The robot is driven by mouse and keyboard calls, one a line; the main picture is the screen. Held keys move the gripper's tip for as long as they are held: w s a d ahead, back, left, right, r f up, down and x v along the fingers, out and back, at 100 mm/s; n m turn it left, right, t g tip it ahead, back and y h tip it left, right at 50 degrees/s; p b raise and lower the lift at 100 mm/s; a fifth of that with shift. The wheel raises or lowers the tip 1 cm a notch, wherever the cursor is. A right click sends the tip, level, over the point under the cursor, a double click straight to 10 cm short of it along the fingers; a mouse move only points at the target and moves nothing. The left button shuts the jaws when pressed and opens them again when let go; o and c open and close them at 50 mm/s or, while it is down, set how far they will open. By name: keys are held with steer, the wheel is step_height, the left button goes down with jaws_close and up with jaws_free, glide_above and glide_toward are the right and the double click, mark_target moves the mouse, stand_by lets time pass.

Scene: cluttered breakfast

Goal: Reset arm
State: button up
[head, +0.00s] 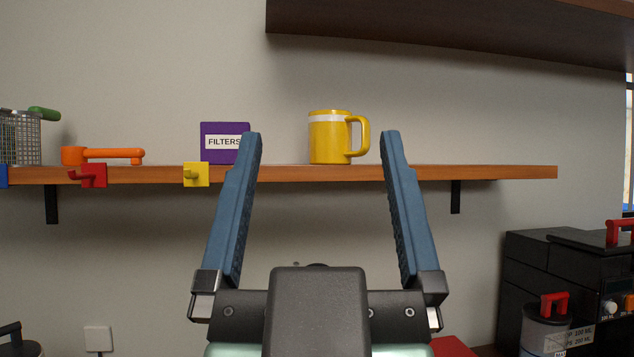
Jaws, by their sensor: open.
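My gripper (320,140) is in the middle of the head view with its two blue fingers spread wide apart and pointing up. Nothing is between the fingers in contact with them. A yellow mug (329,140) with a white band stands upright on the wooden shelf (500,172), seen between the fingers. Its handle points right. The left fingertip overlaps the right edge of a purple box (223,130) labelled FILTERS in the picture.
An orange scoop-like thing (110,155) and a wire basket (22,140) sit on the shelf at left. Red (93,176) and yellow (196,174) hooks are on its front edge. A dark upper shelf (450,30) hangs above. A black machine (560,270) stands at right.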

steer(key=shift+s+a+r, duration=0.1)
steer(key=shift+s+r, duration=0.2)
steer(key=shift+s, duration=0.1)
